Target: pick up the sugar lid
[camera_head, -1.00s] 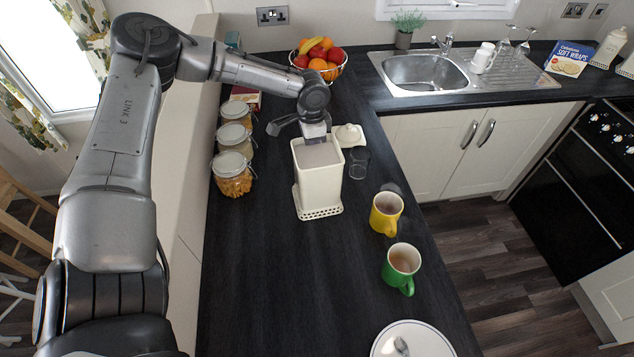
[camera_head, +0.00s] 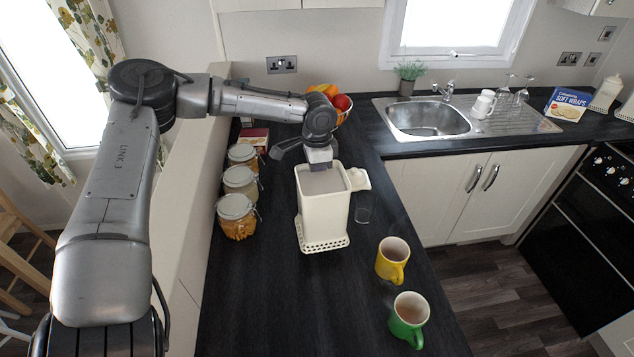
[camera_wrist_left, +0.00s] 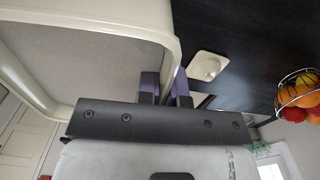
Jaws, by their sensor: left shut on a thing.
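The sugar lid (camera_head: 357,178), cream with a knob, lies on the dark counter just behind and right of a tall cream canister (camera_head: 322,208). It also shows in the left wrist view (camera_wrist_left: 207,66), apart from my fingers. The canister is open on top, with a pale, flat surface inside. My left gripper (camera_head: 320,174) is at the canister's far rim. In the left wrist view its purple fingers (camera_wrist_left: 166,88) straddle the canister's wall (camera_wrist_left: 168,60), one inside and one outside, shut on it. The lid's near side is partly hidden by the canister. My right gripper is out of view.
Several glass jars (camera_head: 239,182) stand left of the canister. A clear glass (camera_head: 363,208), a yellow mug (camera_head: 391,262) and a green mug (camera_head: 407,318) stand right of it near the counter edge. A fruit bowl (camera_head: 343,108) is behind. The counter front left is clear.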

